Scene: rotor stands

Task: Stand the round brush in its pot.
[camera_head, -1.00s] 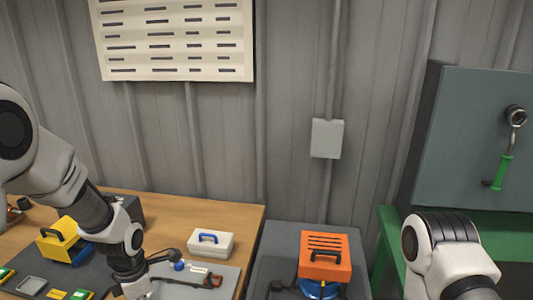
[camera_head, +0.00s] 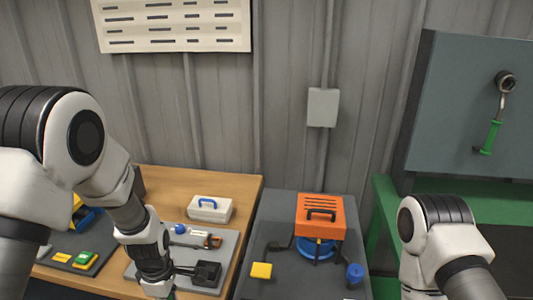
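I cannot pick out the round brush or its pot with certainty. A slim dark tool with an orange end (camera_head: 212,241) lies on the grey mat on the wooden table. A small blue round object (camera_head: 354,272) stands on the dark table in the middle; I cannot tell whether it is a pot.
The wooden table (camera_head: 235,187) holds a white case with a blue handle (camera_head: 210,208) and a black box (camera_head: 207,273). The dark table (camera_head: 290,203) holds an orange box (camera_head: 320,217) above a blue base (camera_head: 317,248), and a yellow block (camera_head: 261,270). A green-handled tool (camera_head: 490,136) hangs on a grey panel.

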